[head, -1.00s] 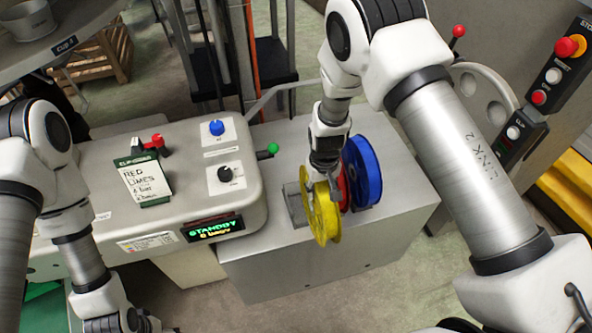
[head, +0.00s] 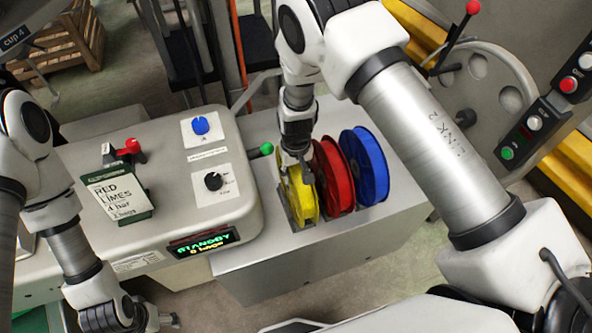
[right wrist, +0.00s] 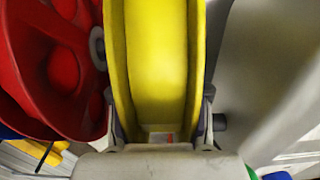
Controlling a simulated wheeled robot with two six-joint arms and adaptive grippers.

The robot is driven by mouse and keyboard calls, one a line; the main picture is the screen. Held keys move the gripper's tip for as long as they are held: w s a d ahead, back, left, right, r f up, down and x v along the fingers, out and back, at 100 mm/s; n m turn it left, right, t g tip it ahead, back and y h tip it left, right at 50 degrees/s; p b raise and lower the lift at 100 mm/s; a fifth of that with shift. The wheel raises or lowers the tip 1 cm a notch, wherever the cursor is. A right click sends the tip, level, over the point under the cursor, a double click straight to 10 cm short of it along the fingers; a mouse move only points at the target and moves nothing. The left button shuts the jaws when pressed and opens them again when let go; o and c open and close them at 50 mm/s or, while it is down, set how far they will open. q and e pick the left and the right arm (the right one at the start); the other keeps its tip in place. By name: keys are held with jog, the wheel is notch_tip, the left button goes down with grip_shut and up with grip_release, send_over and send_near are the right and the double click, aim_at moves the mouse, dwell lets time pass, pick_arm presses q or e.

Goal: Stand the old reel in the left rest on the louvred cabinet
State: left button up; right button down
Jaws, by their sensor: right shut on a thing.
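A yellow reel (head: 301,199) stands upright at the left slot-like rest (head: 286,211) on top of the grey cabinet (head: 245,257). I cannot tell whether its weight is on the rest. My right gripper (head: 303,171) is shut on the yellow reel from above. In the right wrist view the yellow reel (right wrist: 160,65) fills the space between the fingers, with the red reel close on the left. No louvres show on the cabinet faces in view. My left gripper (head: 168,321) is low at the bottom left, apart from the reels; its fingers are too small to judge.
A red reel (head: 333,176) and a blue reel (head: 364,166) stand upright just right of the yellow one, with little room between. The clipping machine (head: 240,195), with a green-knobbed lever (head: 266,149), is close on the left. A control panel (head: 538,122) is at the right.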

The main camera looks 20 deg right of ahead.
jog(key=shift+s+a+f, duration=0.1)
jog(key=shift+s+a, duration=0.05)
jog(key=shift+s, duration=0.2)
jog(key=c, duration=0.6)
grip_release()
jog(key=shift+w+f, duration=0.1)
jog(key=shift+w, duration=0.1)
pick_arm(q)
jog(key=shift+s+a+f, duration=0.1)
jog(key=shift+s+f, duration=0.05)
jog(key=shift+s, duration=0.1)
pick_arm(e)
jog(key=shift+o, duration=0.2)
jog(key=shift+s, duration=0.1)
jog(key=shift+r, duration=0.5)
notch_tip(320, 180, up, 12)
jog(key=b, duration=0.3)
jog(key=shift+f, duration=0.1)
pick_arm(q)
notch_tip(320, 180, down, 3)
jog(key=shift+r, duration=0.1)
pick_arm(e)
jog(key=shift+r, duration=0.25)
